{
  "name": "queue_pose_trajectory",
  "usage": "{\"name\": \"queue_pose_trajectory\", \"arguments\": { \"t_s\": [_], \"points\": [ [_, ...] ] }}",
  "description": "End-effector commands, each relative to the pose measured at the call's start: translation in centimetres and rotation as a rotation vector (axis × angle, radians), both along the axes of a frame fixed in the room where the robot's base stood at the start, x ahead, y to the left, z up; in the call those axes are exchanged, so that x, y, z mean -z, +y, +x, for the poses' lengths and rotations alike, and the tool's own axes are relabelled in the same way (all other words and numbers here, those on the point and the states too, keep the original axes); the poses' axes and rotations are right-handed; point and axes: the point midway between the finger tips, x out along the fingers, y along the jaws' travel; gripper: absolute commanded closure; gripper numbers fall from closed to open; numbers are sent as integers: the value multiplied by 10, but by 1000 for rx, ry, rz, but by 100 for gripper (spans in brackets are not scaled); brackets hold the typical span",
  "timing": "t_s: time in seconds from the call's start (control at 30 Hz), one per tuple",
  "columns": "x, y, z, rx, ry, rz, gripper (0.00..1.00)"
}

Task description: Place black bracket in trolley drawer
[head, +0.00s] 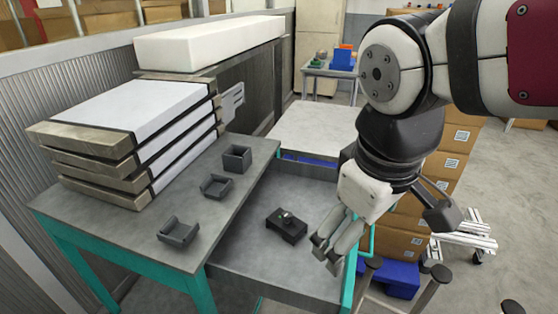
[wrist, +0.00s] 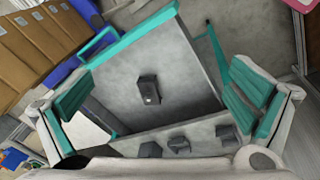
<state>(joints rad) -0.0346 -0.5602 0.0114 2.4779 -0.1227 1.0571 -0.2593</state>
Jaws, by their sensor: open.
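The trolley drawer (head: 250,275) is a grey tray pulled out at the right of a grey-topped trolley (head: 130,215) with teal legs. A black block-like piece with a small light top (head: 287,225) lies on the drawer floor; it also shows in the wrist view (wrist: 148,90). Several dark bracket-like pieces sit on the trolley top: a near cradle (head: 178,232), a middle cradle (head: 216,187) and a far open box (head: 237,159). I cannot tell which piece is the black bracket. My gripper (head: 328,255) is open and empty, above the drawer's right side, apart from every piece.
A stack of grey-white slabs (head: 135,140) fills the trolley's back left. Cardboard boxes (head: 405,242) and a blue bin (head: 393,280) stand right of the drawer. A pale-topped table (head: 315,125) is beyond. The drawer floor around the black piece is clear.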

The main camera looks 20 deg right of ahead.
Motion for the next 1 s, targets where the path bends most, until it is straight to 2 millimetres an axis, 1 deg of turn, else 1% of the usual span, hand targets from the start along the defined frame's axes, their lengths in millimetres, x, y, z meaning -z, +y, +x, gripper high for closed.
{"name": "queue_pose_trajectory", "arguments": {
  "t_s": [0.03, 0.1, 0.23, 0.37, 0.6, 0.67, 0.77, 0.9, 1.0],
  "points": [
    [-2, 2, -14, 85, -23, 42, 0],
    [-1, 6, -30, 184, -38, 93, 0],
    [0, 13, -47, 301, -50, 159, 0],
    [1, 15, -53, 343, -52, 181, 0],
    [1, 15, -53, 344, -51, 181, 0],
    [-2, 15, -53, 344, -55, 181, 0],
    [-17, 14, -54, 341, -74, 181, 0],
    [-49, 14, -55, 335, -124, 185, 0],
    [-70, 13, -55, 330, -160, 188, 0]
  ]
}}
